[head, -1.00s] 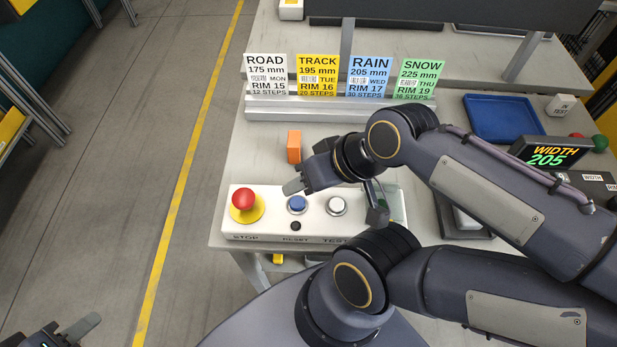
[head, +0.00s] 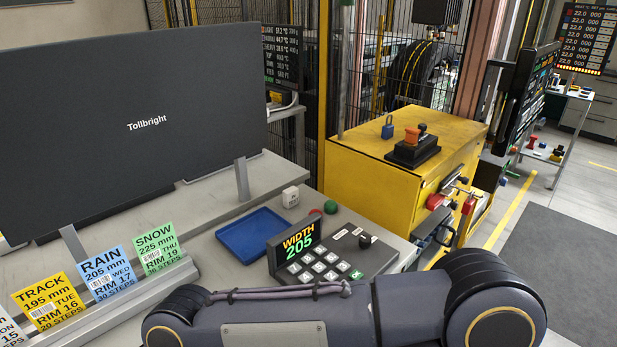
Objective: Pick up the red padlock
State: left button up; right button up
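I cannot clearly make out a red padlock. A small red item (head: 468,206) hangs at the right-hand side of the yellow cabinet (head: 365,170); it may be the padlock, but it is too small to tell. Another red part (head: 436,201) sits on the same side, just left of it. A blue padlock (head: 388,127) stands on the cabinet top. One of my arms crosses the bottom of the head view, but neither gripper shows.
A black box with an orange knob (head: 412,146) is on the cabinet. The bench holds a blue tray (head: 257,236), a width display (head: 296,244), a keypad (head: 322,268) and a large monitor (head: 130,125). Grey floor (head: 560,250) is open at the right.

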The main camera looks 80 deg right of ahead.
aim_at(468, 207)
jog(key=k+l+z, duration=0.1)
jog(key=z, duration=3.7)
jog(key=l+u, duration=0.15)
jog(key=u, duration=0.9)
jog(key=i+l+u, duration=0.15)
jog(key=l+u, duration=0.95)
jog(key=l, duration=0.9)
jog(key=k+l+u, duration=0.1)
jog(key=l, duration=1.15)
jog(key=k+u, duration=0.05)
